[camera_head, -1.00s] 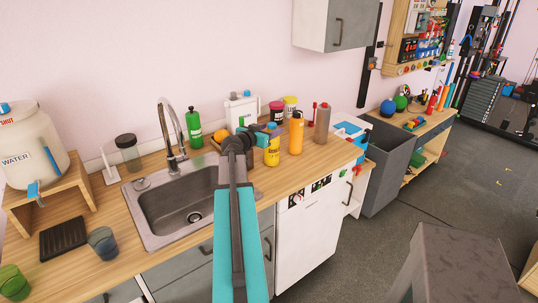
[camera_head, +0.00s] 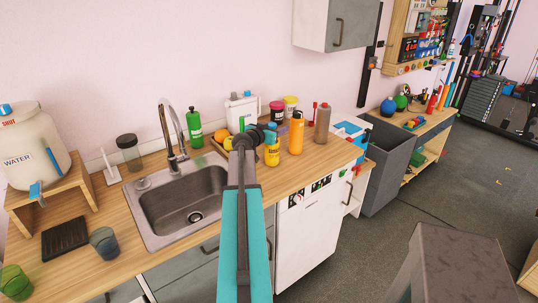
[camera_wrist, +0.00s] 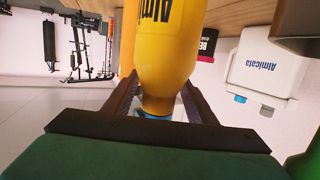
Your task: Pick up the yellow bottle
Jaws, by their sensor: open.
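The yellow bottle (camera_head: 272,152) stands upright on the wooden counter, right of the sink. In the upside-down wrist view the yellow bottle (camera_wrist: 167,45) fills the upper middle, its shoulder narrowing to a blue cap. My gripper (camera_wrist: 160,98) is open, with one dark finger on each side of the bottle's neck and cap. I cannot tell whether either finger touches it. In the head view my gripper (camera_head: 266,135) is at the bottle's top, partly hidden by my wrist.
An orange bottle (camera_head: 296,136) stands close to the right of the yellow one, with a grey-brown bottle (camera_head: 322,124) beyond. Behind are a white jug (camera_head: 241,108) and lidded jars (camera_head: 277,111). A green bottle (camera_head: 194,127) stands behind the sink (camera_head: 182,203).

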